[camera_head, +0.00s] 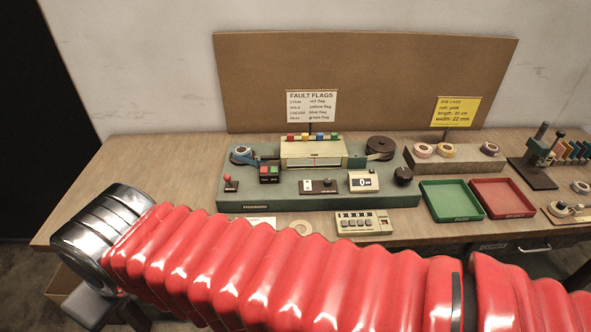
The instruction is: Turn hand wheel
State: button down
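The green winding machine (290,203) stands on the bench. A dark round knob (403,176) at its right end looks like the hand wheel; it appears free, with nothing touching it. A large dark reel (381,147) sits behind it, and a blue tape roll (241,154) is at the machine's left. A counter (363,182) reading 0 stands just left of the knob. My red arm crosses the front of the picture, well below the knob. I do not see my gripper's fingers in this view.
A keypad device (363,223) and a pale ring (300,228) lie in front of the machine. A green tray (451,201) and a red tray (502,198) stand right of the knob. Tape rolls sit on a wooden block (455,165) behind. A brown board closes the back.

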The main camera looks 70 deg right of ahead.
aim_at(404, 175)
jog(key=z, duration=3.25)
